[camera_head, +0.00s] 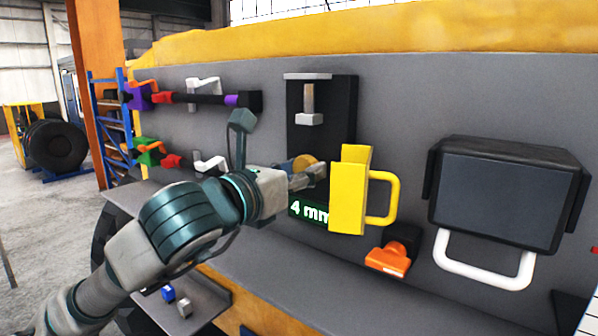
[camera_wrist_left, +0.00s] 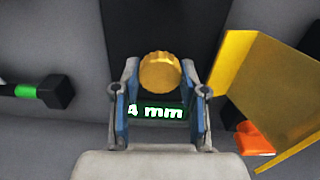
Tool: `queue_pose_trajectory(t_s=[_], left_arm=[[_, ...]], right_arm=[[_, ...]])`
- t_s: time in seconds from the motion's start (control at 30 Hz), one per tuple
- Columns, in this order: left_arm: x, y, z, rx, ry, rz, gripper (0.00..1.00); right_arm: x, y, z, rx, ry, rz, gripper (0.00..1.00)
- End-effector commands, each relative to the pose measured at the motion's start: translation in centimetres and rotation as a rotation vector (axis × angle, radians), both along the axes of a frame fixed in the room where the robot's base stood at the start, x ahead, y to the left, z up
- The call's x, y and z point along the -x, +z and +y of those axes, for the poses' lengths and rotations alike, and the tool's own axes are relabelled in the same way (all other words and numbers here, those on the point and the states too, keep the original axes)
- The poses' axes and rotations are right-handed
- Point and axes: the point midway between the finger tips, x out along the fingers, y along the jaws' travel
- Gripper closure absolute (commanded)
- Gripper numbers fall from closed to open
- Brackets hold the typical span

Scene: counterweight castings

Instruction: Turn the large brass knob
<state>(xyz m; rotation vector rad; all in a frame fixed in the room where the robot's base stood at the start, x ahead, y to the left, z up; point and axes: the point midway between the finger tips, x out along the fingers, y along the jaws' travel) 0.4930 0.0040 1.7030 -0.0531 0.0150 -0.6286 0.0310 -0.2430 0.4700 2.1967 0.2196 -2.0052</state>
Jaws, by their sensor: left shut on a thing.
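The large brass knob (camera_wrist_left: 160,73) shows in the left wrist view as a round ridged disc between my left gripper's fingers (camera_wrist_left: 161,95). In the head view the knob (camera_head: 303,162) is partly hidden behind my left gripper (camera_head: 308,175). The left gripper is shut on the knob, with a finger on each side. A green-lit display reading "4 mm" (camera_wrist_left: 157,111) sits just below the knob; it also shows in the head view (camera_head: 308,211), partly covered by the yellow part. My right gripper is not in view.
A yellow bracket with a handle (camera_head: 350,190) stands close to the right of my left gripper. Farther right are an orange-and-black part (camera_head: 388,260) and a dark box with a white handle (camera_head: 500,195). A dark clamp column (camera_head: 320,105) rises above the knob. Coloured valves (camera_head: 150,97) sit at left.

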Motion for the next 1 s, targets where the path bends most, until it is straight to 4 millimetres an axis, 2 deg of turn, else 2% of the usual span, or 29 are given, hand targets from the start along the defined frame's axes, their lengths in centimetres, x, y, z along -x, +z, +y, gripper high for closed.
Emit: queue_pose_trajectory(t_s=[0.33,0.37,0.4,0.47,0.8,1.0], left_arm=[[-0.2,0.1,0.2,0.003,0.005,0.0,0.93],[-0.2,0.1,0.2,0.003,0.005,0.0,0.55],[-0.2,0.1,0.2,0.003,0.005,0.0,0.45],[-0.2,0.0,0.1,0.001,0.004,0.0,0.32],[0.4,0.1,0.2,0.001,0.001,-0.002,0.32],[2.7,0.0,2.1,0.001,0.001,-0.003,0.32]], right_arm=[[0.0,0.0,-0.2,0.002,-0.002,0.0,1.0],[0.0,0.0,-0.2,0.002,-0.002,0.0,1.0],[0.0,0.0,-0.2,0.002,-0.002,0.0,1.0],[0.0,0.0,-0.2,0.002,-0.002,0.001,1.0],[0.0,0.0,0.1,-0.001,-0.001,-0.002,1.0],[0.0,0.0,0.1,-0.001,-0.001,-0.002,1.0]])
